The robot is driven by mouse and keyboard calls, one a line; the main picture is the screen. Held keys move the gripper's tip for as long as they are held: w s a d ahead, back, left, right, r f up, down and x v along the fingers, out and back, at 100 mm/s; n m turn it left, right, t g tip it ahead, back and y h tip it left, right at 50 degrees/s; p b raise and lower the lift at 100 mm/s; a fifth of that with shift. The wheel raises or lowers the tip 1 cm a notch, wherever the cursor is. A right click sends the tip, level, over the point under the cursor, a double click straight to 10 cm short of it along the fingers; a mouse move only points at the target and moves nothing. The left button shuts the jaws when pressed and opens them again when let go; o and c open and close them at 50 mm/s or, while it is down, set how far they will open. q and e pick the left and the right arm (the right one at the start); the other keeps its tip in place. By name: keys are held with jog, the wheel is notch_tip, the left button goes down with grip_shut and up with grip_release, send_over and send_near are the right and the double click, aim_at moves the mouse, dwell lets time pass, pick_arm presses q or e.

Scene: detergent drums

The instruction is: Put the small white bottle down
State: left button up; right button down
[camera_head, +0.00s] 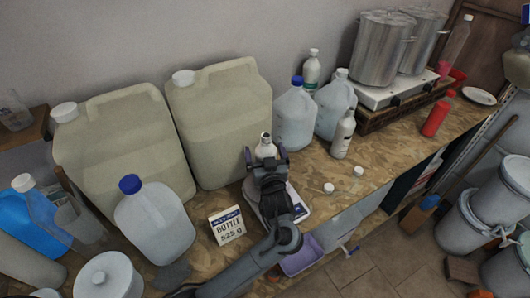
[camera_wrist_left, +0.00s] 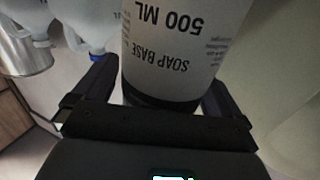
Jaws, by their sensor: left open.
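The small white bottle (camera_head: 265,148) shows its top just beyond my left gripper (camera_head: 264,155). In the left wrist view, the bottle (camera_wrist_left: 185,45) carries the words "SOAP BASE 500 ML", upside down. It is between the two spread fingers of my left gripper (camera_wrist_left: 160,95), with a gap visible on the left side. The gripper is open. A white flat device like a scale (camera_head: 299,203) shows partly under my gripper and wrist. My gripper hides the bottle's base, so I cannot tell what it rests on. My right gripper is not in view.
A card reading "BOTTLE 525 g" (camera_head: 230,227) stands left of my wrist. Large beige drums (camera_head: 222,125) stand behind. Another white bottle (camera_head: 343,136) and two loose white caps (camera_head: 328,188) are to the right. A purple bin (camera_head: 302,257) sits below the table's front edge.

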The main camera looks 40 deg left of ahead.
pick_arm(q)
jog(key=shift+r, duration=0.15)
jog(key=shift+s+d, duration=0.1)
jog(key=shift+d, duration=0.05)
jog(key=v, duration=1.1)
jog(key=shift+s+d, duration=0.25)
jog(key=shift+r, duration=0.1)
